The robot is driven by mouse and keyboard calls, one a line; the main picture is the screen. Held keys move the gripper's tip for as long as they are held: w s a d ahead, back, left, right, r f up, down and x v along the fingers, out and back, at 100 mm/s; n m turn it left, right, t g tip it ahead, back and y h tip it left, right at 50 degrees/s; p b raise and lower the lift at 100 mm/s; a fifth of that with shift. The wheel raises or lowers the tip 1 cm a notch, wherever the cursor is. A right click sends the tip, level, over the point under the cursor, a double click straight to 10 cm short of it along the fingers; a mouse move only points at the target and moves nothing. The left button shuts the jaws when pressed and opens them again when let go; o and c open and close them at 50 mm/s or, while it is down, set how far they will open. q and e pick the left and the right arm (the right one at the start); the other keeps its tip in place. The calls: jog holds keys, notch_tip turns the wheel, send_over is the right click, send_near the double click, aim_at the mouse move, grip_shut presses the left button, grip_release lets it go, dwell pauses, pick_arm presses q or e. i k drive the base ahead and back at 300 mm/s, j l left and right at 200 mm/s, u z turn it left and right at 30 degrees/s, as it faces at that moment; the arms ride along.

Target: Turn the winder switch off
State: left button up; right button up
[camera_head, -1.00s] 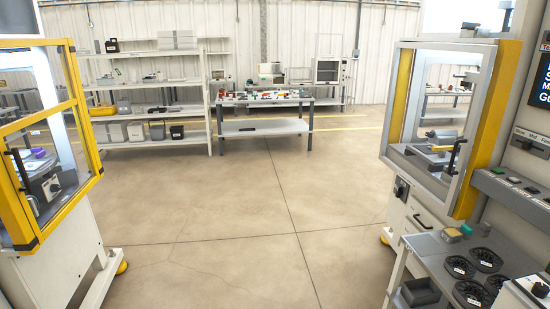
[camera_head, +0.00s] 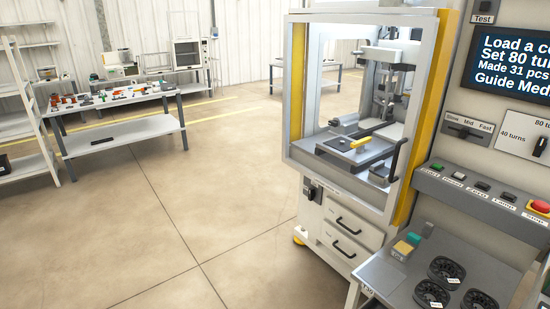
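The winder (camera_head: 297,100) stands right of centre, a white cabinet with a framed clear door and yellow edges. A small black switch (camera_head: 314,190) sits on the cabinet front below the door, left of two drawers. Its position, on or off, is too small to tell. The control panel at the right carries a Slow/Mid/Fast selector (camera_head: 466,131), a turns selector (camera_head: 541,146) and a row of push buttons (camera_head: 482,186) with a red stop button (camera_head: 540,206). A lit screen (camera_head: 515,70) shows text, partly cut off. Neither of my grippers is in view.
A grey side table (camera_head: 395,278) with black spools (camera_head: 446,270) and small coloured blocks (camera_head: 402,250) stands in front at the right. A workbench (camera_head: 125,140) and shelves (camera_head: 25,120) stand at the back left. The floor (camera_head: 170,230) between is clear.

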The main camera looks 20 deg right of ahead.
aim_at(311, 194)
jog(key=i+l+z, duration=0.2)
jog(key=i+z, duration=0.65)
jog(key=i, duration=0.25)
jog(key=i+j, duration=0.2)
jog(key=i+j+z, duration=0.1)
jog(key=j, duration=0.25)
jog(key=i, duration=0.1)
